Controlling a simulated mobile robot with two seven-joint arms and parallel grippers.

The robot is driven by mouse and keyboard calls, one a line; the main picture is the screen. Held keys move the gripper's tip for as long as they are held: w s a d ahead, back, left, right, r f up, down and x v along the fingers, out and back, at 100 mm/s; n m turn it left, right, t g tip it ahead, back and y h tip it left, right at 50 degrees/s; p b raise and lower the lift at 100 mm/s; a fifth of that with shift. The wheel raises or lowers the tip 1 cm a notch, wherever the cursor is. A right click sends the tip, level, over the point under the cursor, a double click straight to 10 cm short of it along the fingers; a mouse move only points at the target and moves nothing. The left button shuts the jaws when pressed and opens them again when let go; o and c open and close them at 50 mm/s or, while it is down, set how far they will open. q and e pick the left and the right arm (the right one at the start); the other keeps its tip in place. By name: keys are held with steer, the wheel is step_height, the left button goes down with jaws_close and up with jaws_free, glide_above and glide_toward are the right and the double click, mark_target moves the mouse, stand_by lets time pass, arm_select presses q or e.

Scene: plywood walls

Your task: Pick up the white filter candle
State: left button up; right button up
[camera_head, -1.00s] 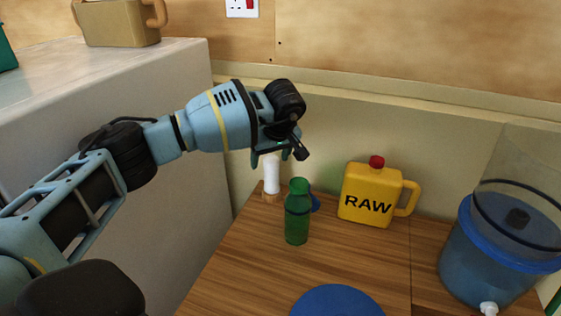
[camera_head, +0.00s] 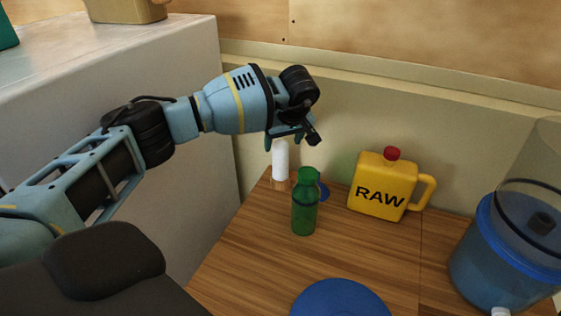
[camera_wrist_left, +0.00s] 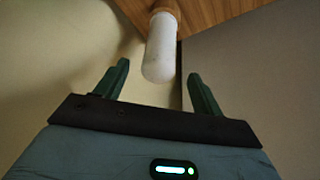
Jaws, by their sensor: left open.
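The white filter candle (camera_head: 280,161) stands upright on a brown base at the far left corner of the wooden table, behind the green bottle. My left gripper (camera_head: 285,143) is just above it, pointing down, and its fingers partly overlap the candle's top in the head view. In the left wrist view the candle (camera_wrist_left: 161,48) shows with its rounded end toward me, between the lines of the two green fingers of my left gripper (camera_wrist_left: 160,80). The fingers are open and apart from it, with nothing gripped. My right gripper is not in view.
A green bottle (camera_head: 305,205) stands in front of the candle, with a small blue item (camera_head: 323,191) behind it. A yellow RAW jug (camera_head: 383,186), a blue bucket (camera_head: 500,262) and a blue disc (camera_head: 340,299) share the table (camera_head: 250,253). A pale counter (camera_head: 190,70) stands left.

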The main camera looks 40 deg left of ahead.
mark_target(281, 143)
arm_select(q)
steer(key=x, duration=0.5)
steer(key=shift+w+a+r, duration=0.1)
steer(key=shift+w+a, duration=0.15)
steer(key=shift+r, duration=0.1)
steer(key=c, duration=1.2)
